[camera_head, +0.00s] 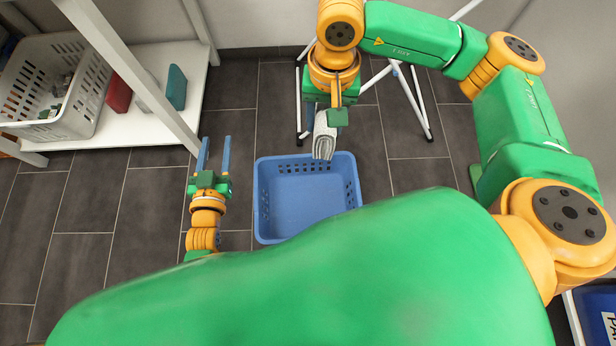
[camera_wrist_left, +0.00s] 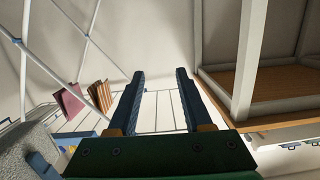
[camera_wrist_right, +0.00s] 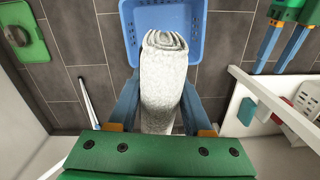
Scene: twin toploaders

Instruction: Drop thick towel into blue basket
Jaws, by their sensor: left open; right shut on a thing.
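A grey-white rolled thick towel (camera_head: 325,136) hangs from my right gripper (camera_head: 335,100), over the far edge of the blue basket. In the right wrist view the towel (camera_wrist_right: 164,85) sits between the fingers of my right gripper (camera_wrist_right: 157,105), which is shut on it. The blue basket (camera_head: 357,178) stands on the floor and its visible inside is empty; its rim also shows in the right wrist view (camera_wrist_right: 130,40). My left gripper (camera_head: 213,155) is open and empty, to the left of the basket. Its two parted fingers show in the left wrist view (camera_wrist_left: 158,105).
A white shelf (camera_head: 130,125) at the left holds a white basket (camera_head: 88,95), a red item (camera_head: 119,93) and a teal item (camera_head: 177,87). White rack legs (camera_head: 410,100) stand behind the basket. Dark floor tiles left of my left gripper are clear.

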